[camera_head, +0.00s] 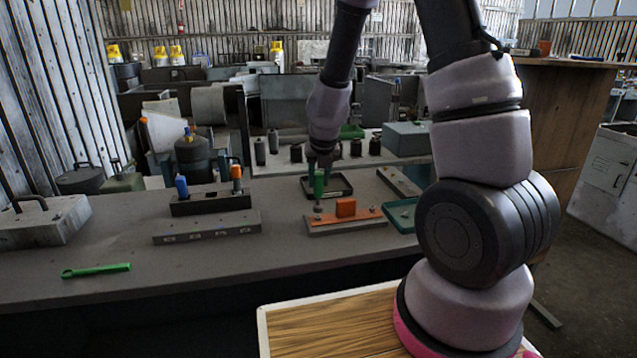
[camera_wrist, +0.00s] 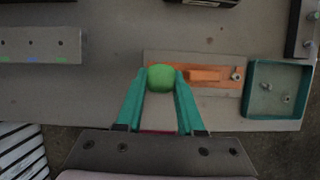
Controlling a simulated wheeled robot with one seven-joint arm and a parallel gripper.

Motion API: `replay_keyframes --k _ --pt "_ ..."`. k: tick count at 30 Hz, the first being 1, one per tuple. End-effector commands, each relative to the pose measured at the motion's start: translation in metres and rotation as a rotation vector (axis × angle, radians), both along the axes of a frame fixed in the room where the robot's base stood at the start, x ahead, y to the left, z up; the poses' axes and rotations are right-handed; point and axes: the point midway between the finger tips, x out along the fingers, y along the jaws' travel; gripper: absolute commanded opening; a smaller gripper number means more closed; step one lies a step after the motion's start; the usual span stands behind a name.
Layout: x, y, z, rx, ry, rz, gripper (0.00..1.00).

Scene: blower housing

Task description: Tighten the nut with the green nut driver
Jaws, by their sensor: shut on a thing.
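The green nut driver (camera_head: 319,183) stands upright over the left end of the orange plate (camera_head: 330,218), its shaft pointing down. My gripper (camera_head: 320,160) is shut on its handle from above. In the wrist view, my gripper's teal fingers (camera_wrist: 161,80) pinch the round green driver top (camera_wrist: 162,77). The driver hides whatever nut is beneath it, and I cannot tell whether its tip is seated. A small metal fastener (camera_wrist: 236,75) shows at the plate's right end. An orange block (camera_head: 346,207) rises from the plate between them.
A green-rimmed tray (camera_wrist: 250,104) with loose fasteners sits right of the plate. A rack (camera_head: 210,203) holds blue and orange drivers at left, behind a grey strip (camera_head: 205,232). A green wrench (camera_head: 96,270) lies at the front left. A black tray (camera_head: 340,192) is behind.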

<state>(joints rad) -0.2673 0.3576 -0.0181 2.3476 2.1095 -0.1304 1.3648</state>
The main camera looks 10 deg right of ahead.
Motion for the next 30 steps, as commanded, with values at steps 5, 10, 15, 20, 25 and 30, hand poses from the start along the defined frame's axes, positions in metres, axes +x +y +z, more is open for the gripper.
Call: replay_keyframes --k 5,10,15,20,25,30 --pt "0.001 -0.001 0.007 0.002 -0.002 -0.003 0.00" --pt "0.001 -0.002 0.024 0.002 -0.003 -0.006 0.00" --pt "0.001 -0.001 0.043 0.000 -0.004 -0.004 0.00" --pt "0.000 0.000 0.050 0.000 -0.001 0.000 0.00" --pt "0.000 0.000 0.050 0.000 0.000 0.001 0.00" --pt "0.000 0.000 0.050 0.000 0.000 0.001 0.00"
